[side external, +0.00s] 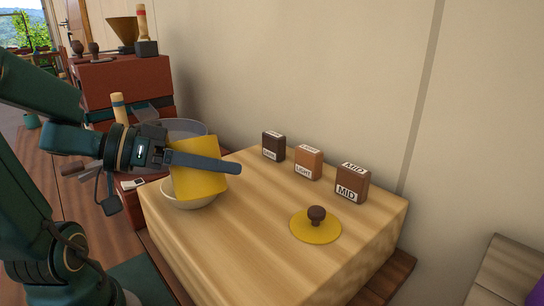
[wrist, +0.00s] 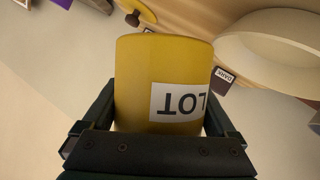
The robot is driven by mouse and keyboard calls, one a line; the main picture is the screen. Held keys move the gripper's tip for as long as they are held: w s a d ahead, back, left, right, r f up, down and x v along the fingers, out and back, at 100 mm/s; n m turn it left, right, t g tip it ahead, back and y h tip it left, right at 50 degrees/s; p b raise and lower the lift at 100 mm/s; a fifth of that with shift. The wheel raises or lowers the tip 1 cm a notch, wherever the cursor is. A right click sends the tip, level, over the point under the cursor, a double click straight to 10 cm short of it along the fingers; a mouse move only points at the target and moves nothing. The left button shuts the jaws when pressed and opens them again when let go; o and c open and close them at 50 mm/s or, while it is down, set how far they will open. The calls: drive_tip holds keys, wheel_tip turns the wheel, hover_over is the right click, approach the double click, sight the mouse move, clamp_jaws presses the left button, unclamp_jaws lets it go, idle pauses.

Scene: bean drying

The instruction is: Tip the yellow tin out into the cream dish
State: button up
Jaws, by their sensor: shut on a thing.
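The yellow tin (side external: 196,180) is held in my gripper (side external: 203,162), just above the cream dish (side external: 188,202) and partly hiding it in the side view. The tin leans at an angle there. In the wrist view the tin (wrist: 140,80) sits between both fingers of my gripper (wrist: 160,112), with a white "LOT" label upside down. The cream dish also shows in the wrist view (wrist: 265,45), at the upper right, apart from the tin. I cannot see inside the tin or the dish.
A yellow lid (side external: 330,232) with a brown knob lies on the wooden block (side external: 270,250). Three labelled boxes, dark (side external: 273,147), light (side external: 308,163) and mid (side external: 352,183), stand along its back edge. A grey bowl (side external: 190,128) is behind the tin. The block's middle is clear.

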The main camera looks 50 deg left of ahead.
drive_tip(key=shift+d+r+n+h, duration=0.2)
drive_tip(key=shift+n+h, duration=0.4)
drive_tip(key=shift+n, duration=0.2)
drive_tip(key=shift+d+n+h, duration=0.1)
drive_tip(key=shift+n+h, duration=0.4)
drive_tip(key=shift+n, duration=0.3)
drive_tip(key=shift+f+n+h, duration=0.1)
drive_tip(key=shift+n+h, duration=0.4)
drive_tip(key=shift+n, duration=0.4)
drive_tip(key=shift+a+f+n+t+h, duration=0.15)
drive_tip(key=shift+n+h, duration=0.1)
drive_tip(key=shift+n, duration=0.25)
drive_tip(key=shift+a+f+n+t+h, duration=0.15)
drive_tip(key=shift+n+h, duration=0.1)
drive_tip(key=shift+n, duration=0.25)
drive_tip(key=shift+d, duration=0.1)
